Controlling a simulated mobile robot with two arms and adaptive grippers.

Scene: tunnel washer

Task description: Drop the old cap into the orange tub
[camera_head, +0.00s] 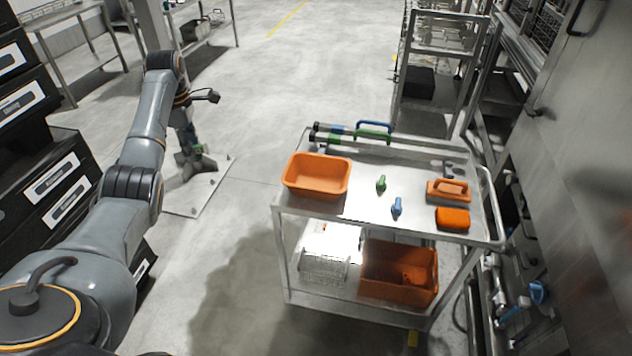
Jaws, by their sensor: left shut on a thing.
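My left gripper (192,158) hangs at the end of the left arm, left of the cart and clear of it. It is shut on a small green thing (198,150), likely the old cap; its shape is too small and too covered to tell. The orange tub (316,177) stands on the left end of the cart's top shelf, to the right of the gripper and apart from it. No contents show in the tub. My right gripper is not in view.
The steel cart (350,222) also bears a green piece (381,184), a blue piece (397,206), an orange-handled block (449,190) and an orange sponge-like block (453,218). A larger orange bin (398,290) sits below. Black crates (62,185) stand left; the far floor is open.

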